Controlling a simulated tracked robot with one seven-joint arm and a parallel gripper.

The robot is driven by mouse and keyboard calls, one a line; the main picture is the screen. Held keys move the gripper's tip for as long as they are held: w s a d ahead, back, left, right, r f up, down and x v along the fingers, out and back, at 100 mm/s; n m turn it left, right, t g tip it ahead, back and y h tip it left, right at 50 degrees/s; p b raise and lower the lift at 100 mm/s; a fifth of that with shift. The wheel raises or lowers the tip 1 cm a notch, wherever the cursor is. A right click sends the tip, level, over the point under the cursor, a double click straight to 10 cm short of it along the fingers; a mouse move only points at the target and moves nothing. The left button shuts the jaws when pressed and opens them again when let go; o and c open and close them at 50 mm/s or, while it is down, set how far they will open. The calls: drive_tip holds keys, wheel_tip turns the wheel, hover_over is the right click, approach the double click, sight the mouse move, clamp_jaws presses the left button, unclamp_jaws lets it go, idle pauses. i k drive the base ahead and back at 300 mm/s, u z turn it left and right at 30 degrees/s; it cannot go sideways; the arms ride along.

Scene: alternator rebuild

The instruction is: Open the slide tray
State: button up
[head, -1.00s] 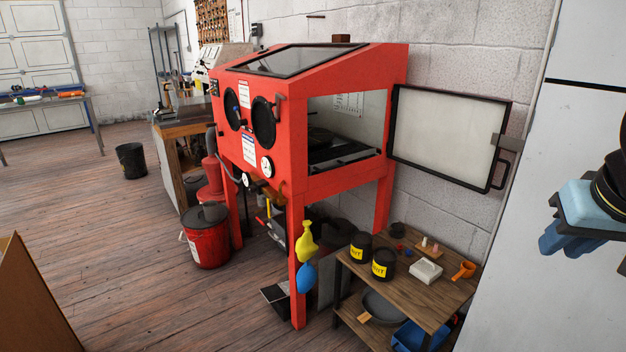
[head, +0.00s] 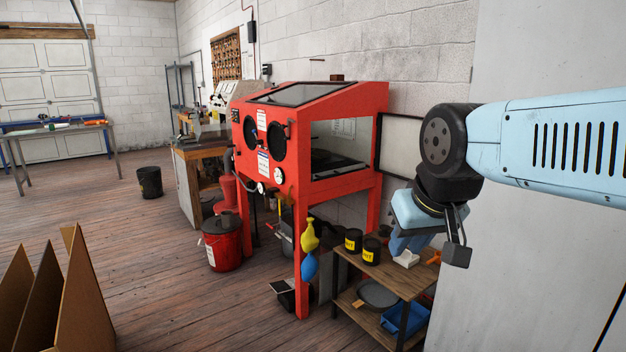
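The slide tray (head: 335,166) seems to be the dark flat rack low inside the red cabinet (head: 335,191). It shows through the open side and lies within the cabinet's outline. Its front edge and any handle are too small to make out. The cabinet's side door (head: 399,145) is swung open to the right, its right part hidden behind my arm. My gripper (head: 405,243) hangs pointing down in front of the door and above the small wooden shelf, seemingly nearer to me than the cabinet. Its fingertips are partly hidden, and I cannot tell whether it is open.
The wooden shelf (head: 394,279) holds black jars (head: 354,241) and a white block (head: 406,259). A red bucket (head: 224,246) stands left of the cabinet. Brown cardboard panels (head: 75,295) are at lower left. A pale wall or panel (head: 530,280) fills the right. The middle floor is clear.

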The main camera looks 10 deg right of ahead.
sight(338, 163)
drive_tip(key=u, duration=0.2)
drive_tip(key=i, duration=1.85)
drive_tip(key=z, duration=0.95)
drive_tip(key=i, duration=0.5)
drive_tip(key=z, duration=0.3)
drive_tip(key=k, duration=0.9)
drive_tip(key=z, duration=0.2)
drive_tip(key=i, duration=0.85)
drive_tip(key=u, duration=0.1)
